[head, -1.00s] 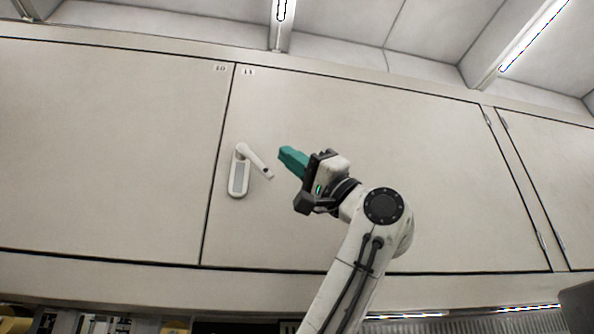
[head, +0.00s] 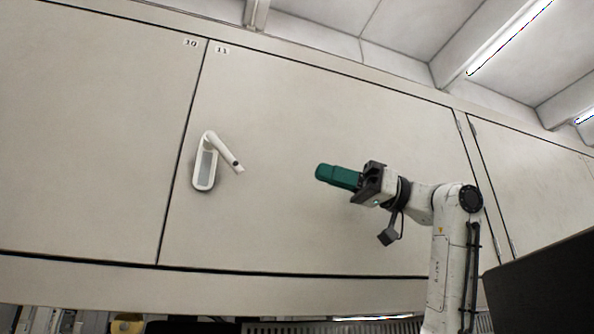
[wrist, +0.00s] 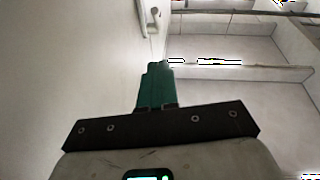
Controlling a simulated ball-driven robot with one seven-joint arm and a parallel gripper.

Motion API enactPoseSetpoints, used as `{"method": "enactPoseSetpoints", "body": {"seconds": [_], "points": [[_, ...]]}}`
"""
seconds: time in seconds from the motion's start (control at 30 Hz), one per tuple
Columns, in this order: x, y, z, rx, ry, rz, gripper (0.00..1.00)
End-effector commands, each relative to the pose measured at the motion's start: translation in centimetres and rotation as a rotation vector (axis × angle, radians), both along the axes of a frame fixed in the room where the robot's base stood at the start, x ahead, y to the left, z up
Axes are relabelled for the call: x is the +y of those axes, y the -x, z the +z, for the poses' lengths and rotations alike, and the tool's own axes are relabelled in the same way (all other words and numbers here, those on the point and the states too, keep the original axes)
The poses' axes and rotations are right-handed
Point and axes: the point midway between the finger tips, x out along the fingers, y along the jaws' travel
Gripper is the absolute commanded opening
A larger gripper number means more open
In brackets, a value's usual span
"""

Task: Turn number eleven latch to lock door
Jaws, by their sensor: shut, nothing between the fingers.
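The number eleven door (head: 300,150) is a wide pale panel, closed flush, with an "11" label (head: 221,49) at its upper left corner. Its white latch (head: 205,168) sits near the left edge. The latch lever (head: 224,152) slants down to the right from the top of its plate. My gripper (head: 318,172), with green fingers, is shut and empty, to the right of the lever and clear of it. In the wrist view, the green fingers (wrist: 157,68) are together, and the latch (wrist: 150,15) shows at the top, partly cut off.
The number ten door (head: 90,130) is on the left, closed. Another door (head: 535,185) is on the right. A dark panel (head: 545,285) stands at the lower right. The space between my gripper and the latch is clear.

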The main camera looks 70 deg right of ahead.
Motion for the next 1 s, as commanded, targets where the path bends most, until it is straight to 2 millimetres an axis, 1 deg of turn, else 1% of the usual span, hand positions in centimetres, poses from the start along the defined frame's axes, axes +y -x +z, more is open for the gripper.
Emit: {"method": "enactPoseSetpoints", "body": {"seconds": [0.47, 0.6, 0.8, 1.0], "points": [[4.4, -7.6, 2.3, 0.001, 0.0, 0.002, 0.0], [5.0, -9.3, 1.2, 0.001, -0.002, 0.002, 0.0], [5.6, -10.6, 0.2, 0.0, -0.002, 0.0, 0.0], [5.8, -10.8, -0.1, 0.0, -0.002, 0.001, 0.0]]}}
